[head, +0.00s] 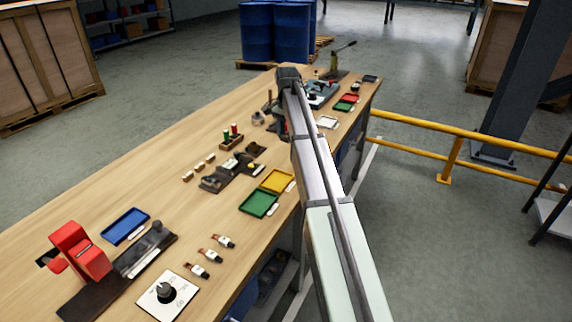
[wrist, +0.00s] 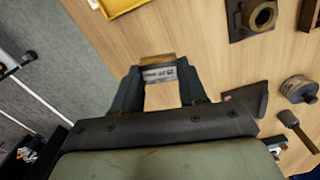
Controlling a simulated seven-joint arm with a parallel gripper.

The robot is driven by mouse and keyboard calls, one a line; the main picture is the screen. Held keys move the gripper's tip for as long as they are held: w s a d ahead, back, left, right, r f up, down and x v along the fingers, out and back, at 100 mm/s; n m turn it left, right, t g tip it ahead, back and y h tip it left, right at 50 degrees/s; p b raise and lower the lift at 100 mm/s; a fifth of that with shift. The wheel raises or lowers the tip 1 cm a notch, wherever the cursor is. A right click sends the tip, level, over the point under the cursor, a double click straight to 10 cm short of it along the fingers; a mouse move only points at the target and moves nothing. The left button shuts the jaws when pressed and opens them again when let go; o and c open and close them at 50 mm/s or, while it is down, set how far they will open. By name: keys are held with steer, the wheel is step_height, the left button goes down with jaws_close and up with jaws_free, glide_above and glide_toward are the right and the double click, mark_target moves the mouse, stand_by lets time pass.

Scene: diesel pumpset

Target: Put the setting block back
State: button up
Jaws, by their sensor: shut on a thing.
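My gripper (wrist: 160,76) is shut on a small block (wrist: 160,73), which I take to be the setting block. The block has a pale grey face with dark markings and a brown upper edge, and sits between the two dark fingertips. Bare wood bench top shows below it in the wrist view; I cannot tell the height of the block above the bench. In the head view my arm reaches along the bench, and the fingertips and block cannot be made out. The block's own resting place cannot be identified for certain.
In the wrist view a yellow tray (wrist: 119,4) and a plate with a brass ring (wrist: 258,17) lie beyond the gripper. A dark wedge (wrist: 246,100) and a round metal part (wrist: 298,89) are at right. The bench (head: 150,180) holds several fixtures; a yellow rail (head: 430,131) stands right.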

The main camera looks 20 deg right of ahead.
mark_target(287, 163)
steer(key=shift+w+n, duration=0.2)
steer(key=shift+n, duration=0.7)
steer(key=shift+f+n, duration=0.2)
steer(key=shift+n, duration=0.1)
steer(key=shift+f, duration=4.75)
steer(key=shift+f, duration=0.2)
steer(key=o, duration=1.2)
steer(key=shift+o, duration=0.2)
step_height(287, 163, up, 12)
steer(key=shift+r, duration=0.2)
steer(key=shift+d, duration=0.1)
